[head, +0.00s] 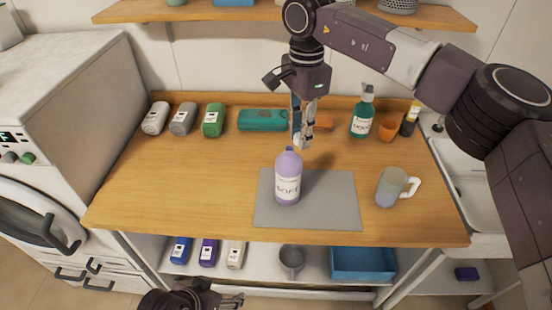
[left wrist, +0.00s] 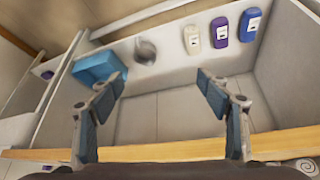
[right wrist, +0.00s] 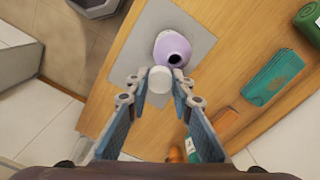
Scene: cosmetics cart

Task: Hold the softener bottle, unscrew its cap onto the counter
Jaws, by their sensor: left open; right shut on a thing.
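The lavender softener bottle (head: 288,180) stands upright on the grey mat (head: 335,205), uncapped. Its open, dark mouth shows in the right wrist view (right wrist: 173,53). My right gripper (head: 301,142) is above and behind the bottle, shut on the white cap (right wrist: 160,80). The cap is off the neck and in the air. It shows between the fingertips of my right gripper (right wrist: 160,82) in the right wrist view. My left gripper (left wrist: 160,78) is open and empty, low in front of the counter. Only part of it shows at the bottom of the head view (head: 225,300).
On the wooden counter (head: 160,195), a mug (head: 391,187) stands right of the mat. A green pump bottle (head: 362,115), an orange cup (head: 388,130) and a teal pack (head: 262,120) are at the back. The counter left of the mat is clear. A blue bin (head: 362,263) sits on the lower shelf.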

